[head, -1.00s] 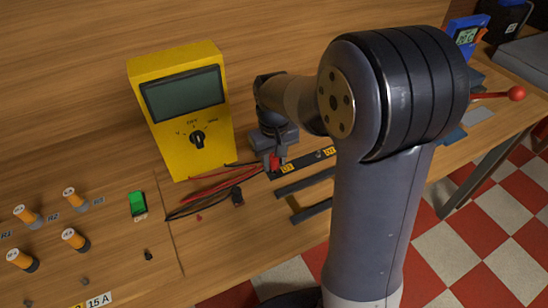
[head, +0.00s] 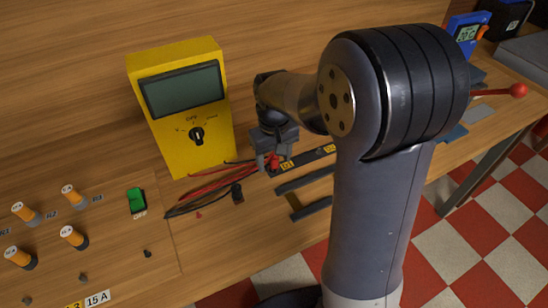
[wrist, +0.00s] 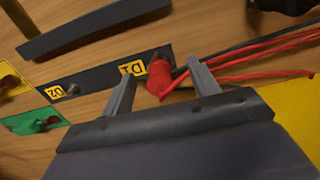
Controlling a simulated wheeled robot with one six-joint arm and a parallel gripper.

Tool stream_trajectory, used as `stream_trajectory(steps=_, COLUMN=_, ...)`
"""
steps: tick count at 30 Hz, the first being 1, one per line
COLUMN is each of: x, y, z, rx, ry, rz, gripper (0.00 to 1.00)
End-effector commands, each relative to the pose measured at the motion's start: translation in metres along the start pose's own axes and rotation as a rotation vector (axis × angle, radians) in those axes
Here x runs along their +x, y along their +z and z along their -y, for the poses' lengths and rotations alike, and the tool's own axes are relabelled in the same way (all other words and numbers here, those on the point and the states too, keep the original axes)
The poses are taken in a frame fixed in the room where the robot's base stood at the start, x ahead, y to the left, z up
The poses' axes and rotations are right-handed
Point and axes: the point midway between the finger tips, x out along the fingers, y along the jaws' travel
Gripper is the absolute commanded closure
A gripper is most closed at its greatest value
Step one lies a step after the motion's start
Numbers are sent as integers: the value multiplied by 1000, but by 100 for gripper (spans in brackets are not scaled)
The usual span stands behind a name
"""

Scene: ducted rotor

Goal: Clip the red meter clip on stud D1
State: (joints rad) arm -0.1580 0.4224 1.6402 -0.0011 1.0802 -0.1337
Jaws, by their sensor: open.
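The red meter clip (wrist: 158,78) sits at the D1 end of a dark strip (wrist: 100,78), beside the yellow D1 label (wrist: 132,68). It covers the place where stud D1 would show, so I cannot see how it grips the stud. My gripper (wrist: 162,86) is open, with one finger on each side of the clip and a visible gap to each. In the head view my gripper (head: 274,162) is over the strip's left end. Stud D2 (wrist: 72,89) is bare beside its D2 label. Red leads (wrist: 250,52) run from the clip side toward the yellow meter (head: 180,105).
A black clip (head: 237,193) lies on the bench left of the strip, near the dark leads. Dark bars (head: 305,180) lie in front of the strip. Orange-topped posts and a green switch (head: 137,200) stand at left. A red-knobbed lever (head: 518,90) is at right.

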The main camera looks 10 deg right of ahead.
Motion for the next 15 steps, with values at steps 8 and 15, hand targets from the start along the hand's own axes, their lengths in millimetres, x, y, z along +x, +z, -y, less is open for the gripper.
stream_trajectory(steps=8, x=-49, y=-1, z=0, rx=0, ry=1, rz=-7, gripper=43)
stream_trajectory(steps=15, x=-90, y=-1, z=0, rx=0, ry=0, rz=-3, gripper=43)
